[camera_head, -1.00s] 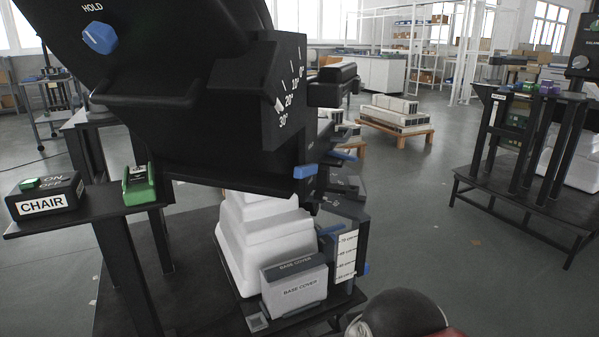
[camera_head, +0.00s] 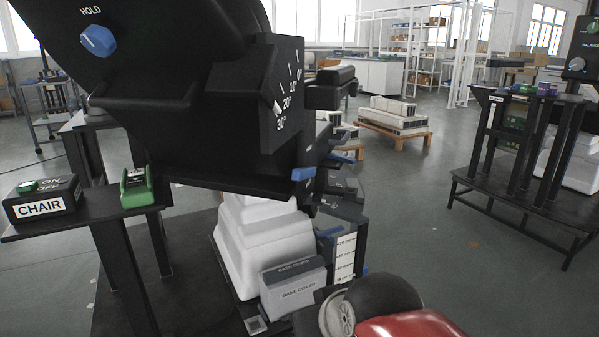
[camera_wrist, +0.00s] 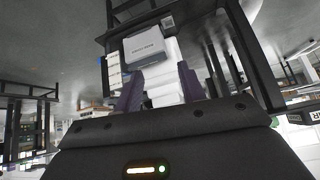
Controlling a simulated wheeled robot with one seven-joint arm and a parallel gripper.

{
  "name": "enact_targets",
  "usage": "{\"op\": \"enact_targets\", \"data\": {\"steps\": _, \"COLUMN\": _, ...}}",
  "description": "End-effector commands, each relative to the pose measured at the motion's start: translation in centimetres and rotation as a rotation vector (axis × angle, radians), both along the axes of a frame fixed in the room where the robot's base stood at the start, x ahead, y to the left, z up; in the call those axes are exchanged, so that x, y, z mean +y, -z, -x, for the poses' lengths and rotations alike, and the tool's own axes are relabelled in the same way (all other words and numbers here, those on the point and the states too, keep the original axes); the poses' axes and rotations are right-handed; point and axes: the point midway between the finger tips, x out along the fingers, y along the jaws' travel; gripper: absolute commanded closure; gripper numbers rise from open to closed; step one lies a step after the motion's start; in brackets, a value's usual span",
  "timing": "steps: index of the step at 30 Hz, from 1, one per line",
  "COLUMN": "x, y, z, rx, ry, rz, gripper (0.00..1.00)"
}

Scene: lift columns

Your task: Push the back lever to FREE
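The black chair unit (camera_head: 180,110) fills the upper left of the head view, with an angle scale on its side. A blue knob (camera_head: 98,40) labelled HOLD is on its face. Blue levers stick out at its lower edge (camera_head: 303,174), behind that (camera_head: 340,157), and by the height scale (camera_head: 328,232). No FREE label is readable, so I cannot tell which is the back lever. My gripper (camera_wrist: 158,78) shows in the wrist view, its purple fingers apart and nothing held between them. The white stepped column stands beyond them. The head view does not show the fingers.
A grey BASE COVER box (camera_head: 293,287) stands before the white column (camera_head: 262,240). A side table holds the CHAIR switch box (camera_head: 42,200) and a green device (camera_head: 137,188). A black stand (camera_head: 515,150) is at right.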

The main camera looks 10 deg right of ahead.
Motion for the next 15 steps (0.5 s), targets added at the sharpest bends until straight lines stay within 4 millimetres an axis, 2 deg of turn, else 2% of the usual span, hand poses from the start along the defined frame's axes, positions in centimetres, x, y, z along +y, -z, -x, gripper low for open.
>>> {"op": "enact_targets", "data": {"steps": 3, "x": 3.2, "y": -3.8, "z": -6.5, "rx": -0.227, "ry": -0.06, "rz": -0.059, "gripper": 0.6}}
{"op": "enact_targets", "data": {"steps": 7, "x": 5.3, "y": -8.7, "z": -13.1, "rx": -0.501, "ry": -0.034, "rz": -0.088, "gripper": 0.6}}
{"op": "enact_targets", "data": {"steps": 9, "x": 5.4, "y": -11.0, "z": -16.1, "rx": -0.63, "ry": 0.024, "rz": -0.081, "gripper": 0.6}}
{"op": "enact_targets", "data": {"steps": 12, "x": 4.6, "y": -13.3, "z": -19.6, "rx": -0.776, "ry": 0.149, "rz": -0.039, "gripper": 0.6}}
{"op": "enact_targets", "data": {"steps": 15, "x": 3.0, "y": -14.2, "z": -21.8, "rx": -0.863, "ry": 0.303, "rz": 0.037, "gripper": 0.6}}
